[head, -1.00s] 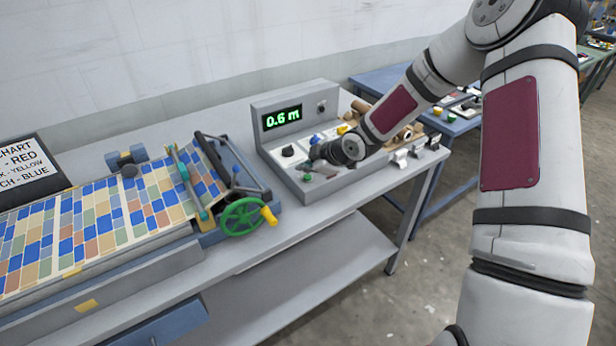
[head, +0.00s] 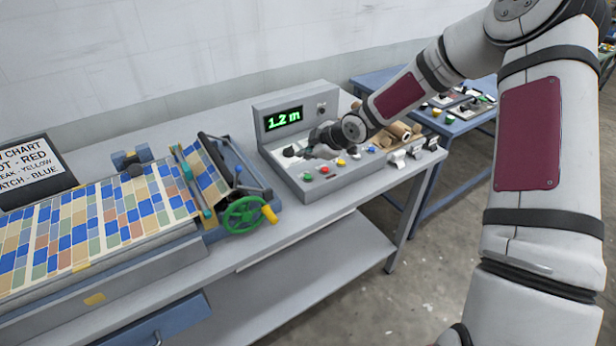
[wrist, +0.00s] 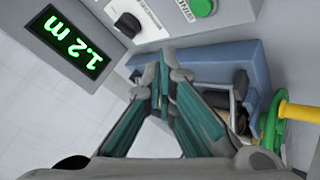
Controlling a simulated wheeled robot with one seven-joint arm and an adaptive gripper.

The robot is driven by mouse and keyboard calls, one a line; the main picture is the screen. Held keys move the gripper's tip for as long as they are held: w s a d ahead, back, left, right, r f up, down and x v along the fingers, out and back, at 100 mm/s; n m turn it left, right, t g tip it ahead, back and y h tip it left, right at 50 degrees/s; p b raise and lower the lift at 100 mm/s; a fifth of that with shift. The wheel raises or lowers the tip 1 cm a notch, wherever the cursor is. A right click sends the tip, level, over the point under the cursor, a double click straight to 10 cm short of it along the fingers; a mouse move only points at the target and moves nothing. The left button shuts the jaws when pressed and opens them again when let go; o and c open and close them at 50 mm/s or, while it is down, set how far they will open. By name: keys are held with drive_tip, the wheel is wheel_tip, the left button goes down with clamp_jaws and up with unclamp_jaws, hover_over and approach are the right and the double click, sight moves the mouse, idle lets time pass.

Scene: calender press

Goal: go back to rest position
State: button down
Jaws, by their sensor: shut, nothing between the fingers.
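My gripper (wrist: 163,80) is shut and empty. In the wrist view its two fingers meet at the tips in front of the control box and the blue frame of the press. In the head view my gripper (head: 318,140) is small and dark and is over the grey control box (head: 345,185). It partly hides the box's panel. The box's green display (head: 284,118) reads 1.2 m, and the display also shows in the wrist view (wrist: 73,43). I cannot tell from the pictures whether the fingers touch the panel.
The press (head: 215,180) with a patterned sheet (head: 95,220) and a green handwheel (head: 243,214) stands left of the control box. A black chart board (head: 35,170) is at the far left. A blue table (head: 460,120) stands further right.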

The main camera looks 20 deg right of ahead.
idle(0.3)
drive_tip(key=s+d+r+m+g+h+b, duration=0.1)
drive_tip(key=s+d+r+m+h, duration=0.2)
drive_tip(key=s+r, duration=0.55)
drive_tip(key=s+d+r+m+g+h, duration=0.1)
drive_tip(key=s+r+m+h, duration=0.3)
drive_tip(key=s+r, duration=0.45)
drive_tip(key=s+a+r+m+y, duration=0.1)
drive_tip(key=s+r+m, duration=0.2)
drive_tip(key=s, duration=0.7)
drive_tip(key=s+a+r+m+y+b, duration=0.1)
drive_tip(key=s+m, duration=0.4)
drive_tip(key=s, duration=0.6)
wheel_tip(320, 180, up, 2)
drive_tip(key=shift+s+a+r, duration=0.1)
drive_tip(key=shift+s+a, duration=0.05)
drive_tip(key=shift+a, duration=0.55)
idle(3.1)
